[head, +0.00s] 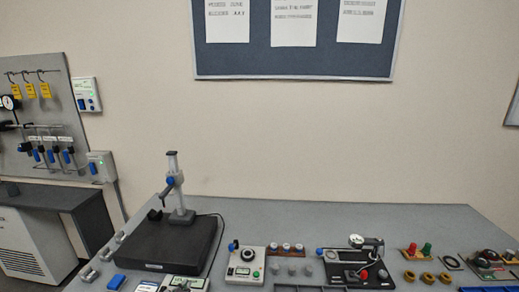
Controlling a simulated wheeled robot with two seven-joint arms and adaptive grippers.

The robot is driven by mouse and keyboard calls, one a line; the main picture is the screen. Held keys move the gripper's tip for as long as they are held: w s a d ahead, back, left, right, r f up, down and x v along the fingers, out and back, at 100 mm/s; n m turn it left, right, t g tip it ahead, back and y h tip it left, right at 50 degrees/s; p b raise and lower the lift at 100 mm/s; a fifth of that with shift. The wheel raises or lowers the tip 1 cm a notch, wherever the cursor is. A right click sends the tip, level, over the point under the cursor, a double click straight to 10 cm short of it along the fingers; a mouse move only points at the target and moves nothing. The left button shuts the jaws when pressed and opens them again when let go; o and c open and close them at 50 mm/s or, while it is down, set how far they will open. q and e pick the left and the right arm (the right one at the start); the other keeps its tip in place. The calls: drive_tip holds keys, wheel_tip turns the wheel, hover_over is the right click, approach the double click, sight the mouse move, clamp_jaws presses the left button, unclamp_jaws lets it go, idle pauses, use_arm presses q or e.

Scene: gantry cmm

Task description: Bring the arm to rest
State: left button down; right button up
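Neither of my arms nor grippers can be made out in the head view. The grey table (300,222) fills the lower part of the picture. A black base plate (168,245) with an upright measuring stand (177,190) is on its left half. A white control box (245,265) with a dark knob and a green button is near the middle. A dial gauge fixture (357,262) on a black base is right of it.
Small brass rings (427,278), red and green knobs (425,249) and a dark round part (487,258) are at the right. A side bench (45,197) stands further left. The table's back strip is clear.

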use_arm(q)
drive_tip(key=s+f+n+g+h, duration=0.15)
drive_tip(key=s+f+g, duration=0.3)
drive_tip(key=s, duration=0.45)
drive_tip(key=s+f+n+g, duration=0.2)
drive_tip(key=s+f+g, duration=0.25)
drive_tip(key=s, duration=0.35)
wheel_tip(320, 180, down, 33)
drive_tip(key=s, duration=0.3)
drive_tip(key=s+a+f, duration=0.2)
drive_tip(key=s+f, duration=0.8)
drive_tip(key=s, duration=0.1)
drive_tip(key=s+a+f+g, duration=0.1)
drive_tip(key=s+a+f, duration=0.1)
drive_tip(key=s+f, duration=0.8)
drive_tip(key=shift+s+m+g, duration=0.3)
drive_tip(key=shift+s+m, duration=0.15)
drive_tip(key=shift+s, duration=0.05)
